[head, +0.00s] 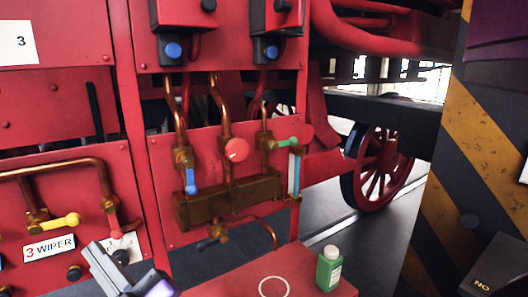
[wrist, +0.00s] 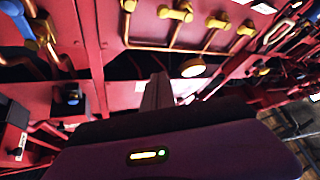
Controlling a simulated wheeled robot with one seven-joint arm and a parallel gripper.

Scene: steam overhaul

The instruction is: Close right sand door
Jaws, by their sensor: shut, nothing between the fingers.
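Two red boxes hang at the top of the red panel in the head view, the left box (head: 183,12) and the right box (head: 284,14). Each has a black block with a blue knob below it, the right knob (head: 271,52) and the left knob (head: 173,50). No part is labelled as a sand door, so I cannot tell which part is the right one. My gripper (head: 98,250) is at the lower left of the head view, in front of the red panels and apart from the boxes. Its grey fingers (wrist: 158,92) are together and empty in the wrist view.
Copper pipes run to a brass manifold (head: 228,200) with blue, red and green handles. A green bottle (head: 328,270) stands on a red surface (head: 245,279) below. A striped post (head: 468,190) stands at right. A "3 WIPER" label (head: 49,247) is at left.

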